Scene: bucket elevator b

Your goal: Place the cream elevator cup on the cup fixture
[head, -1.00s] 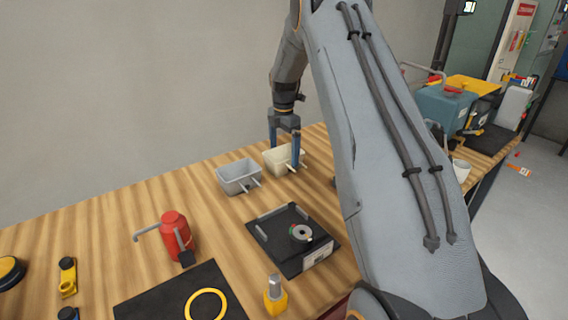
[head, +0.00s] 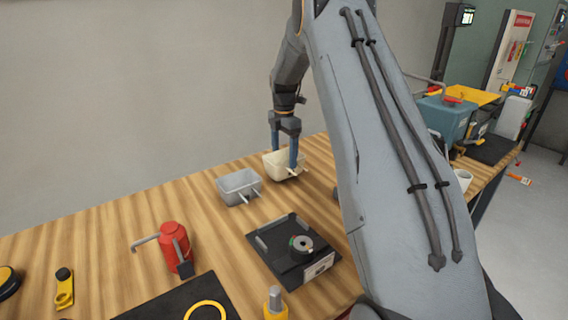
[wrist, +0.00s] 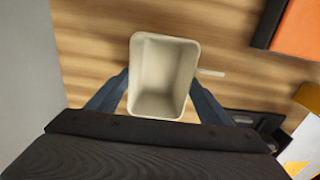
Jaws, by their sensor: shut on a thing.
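The cream elevator cup (head: 279,164) is an open, box-like cup with a thin stud at its side, at the back of the wooden bench. My gripper (head: 285,161) points down and is shut on it, one finger on each side. In the wrist view the cup (wrist: 164,78) lies between my fingers with its open top facing the camera. It looks slightly raised, with a dark shadow below it.
A grey cup (head: 239,187) sits just left of the cream one. A red oil can (head: 175,248), a black mat with a yellow ring (head: 205,311) and a yellow-based tool (head: 274,303) surround the plate. A teal machine (head: 447,115) stands at the right.

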